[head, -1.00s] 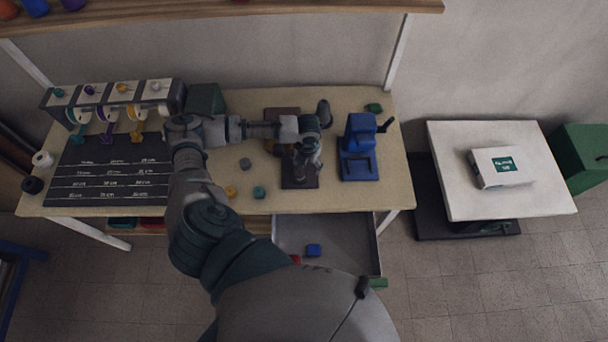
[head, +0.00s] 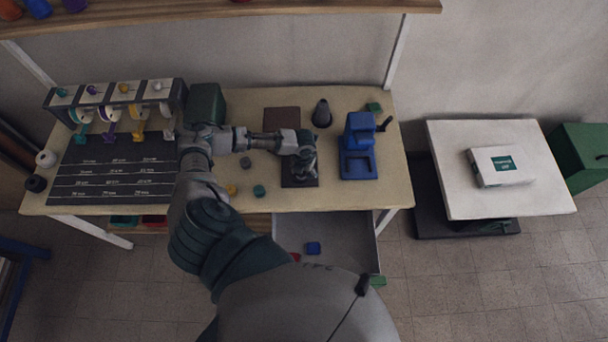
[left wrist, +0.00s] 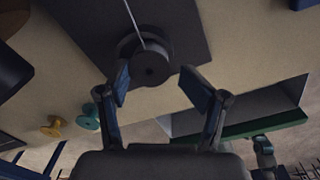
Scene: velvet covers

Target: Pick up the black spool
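A black spool (left wrist: 150,64) lies on a dark mat (left wrist: 185,25) in the left wrist view, with a thin pale line running up from it. My left gripper (left wrist: 160,88) is open, its two blue-padded fingers apart on the near side of the spool; the spool is not gripped. In the head view my left gripper (head: 303,172) points down over the dark mat (head: 290,181), and hides the spool there. Another black spool (head: 36,183) sits at the table's left edge. My right gripper is not in view.
Teal (head: 259,191) and yellow (head: 232,190) spools lie left of the mat. A blue device (head: 358,160) stands right of it, with a dark cone (head: 322,113) behind.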

